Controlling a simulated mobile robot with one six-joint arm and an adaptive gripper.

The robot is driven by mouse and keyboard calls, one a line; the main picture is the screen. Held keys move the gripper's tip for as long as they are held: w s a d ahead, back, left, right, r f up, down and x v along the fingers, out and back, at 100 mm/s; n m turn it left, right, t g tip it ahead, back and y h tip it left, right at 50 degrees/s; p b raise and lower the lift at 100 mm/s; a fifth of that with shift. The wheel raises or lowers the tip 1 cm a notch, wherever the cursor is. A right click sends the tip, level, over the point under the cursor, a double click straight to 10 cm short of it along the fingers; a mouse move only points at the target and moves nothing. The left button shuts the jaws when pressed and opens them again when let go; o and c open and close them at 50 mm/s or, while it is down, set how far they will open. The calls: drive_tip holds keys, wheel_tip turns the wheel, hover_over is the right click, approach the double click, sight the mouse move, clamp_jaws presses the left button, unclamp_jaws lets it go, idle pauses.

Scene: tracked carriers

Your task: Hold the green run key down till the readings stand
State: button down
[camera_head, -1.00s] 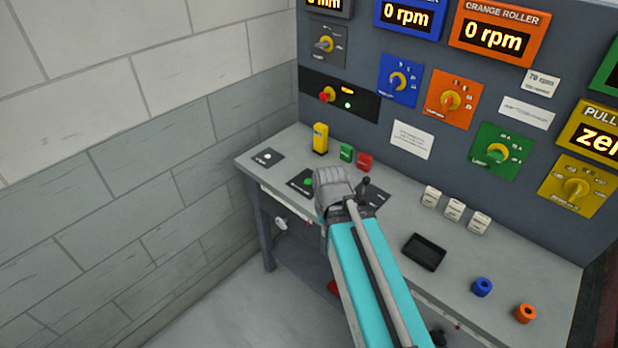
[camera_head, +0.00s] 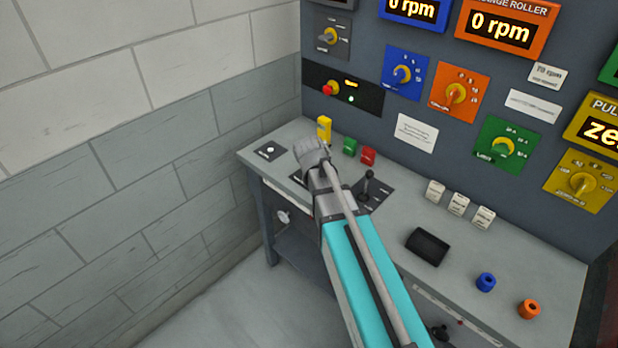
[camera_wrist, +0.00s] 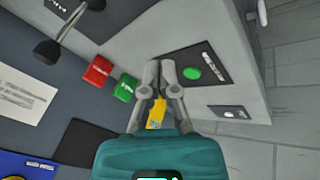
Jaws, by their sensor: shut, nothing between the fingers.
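A round green button sits on a black plate (camera_wrist: 203,66) on the bench; the button (camera_wrist: 192,73) is clear in the wrist view. In the head view my gripper covers it and only an edge of its plate (camera_head: 297,180) shows. The plate's lettering is too small to read. My gripper (camera_wrist: 159,66) is shut and empty, its fingertips just left of the button in the wrist view; contact is not seen. In the head view my gripper (camera_head: 310,147) is over the bench's left part. The orange roller display (camera_head: 506,26) reads 0 rpm; the blue display (camera_head: 414,10) also shows rpm.
A yellow block (camera_head: 324,128), a green block (camera_head: 350,147) and a red block (camera_head: 368,155) stand behind my gripper. A lever (camera_head: 369,184) rises to its right. A plate with a white button (camera_head: 269,150) lies at the left bench end, near the brick wall.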

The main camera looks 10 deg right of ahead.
drive_tip(key=w+a+r+t+h, duration=0.2)
drive_tip(key=w+t, duration=0.1)
drive_tip(key=w, duration=0.9)
drive_tip(key=shift+w+r+n+b, duration=0.35)
drive_tip(key=shift+r+n, duration=0.05)
drive_tip(key=shift+f, duration=0.2)
wheel_tip(320, 180, down, 8)
drive_tip(key=b, duration=0.9)
drive_tip(key=shift+f, duration=0.25)
drive_tip(key=shift+f, duration=0.2)
idle(0.4)
drive_tip(key=shift+f+b, duration=0.2)
drive_tip(key=shift+b, duration=0.15)
drive_tip(key=shift+f+b, duration=0.45)
idle(3.3)
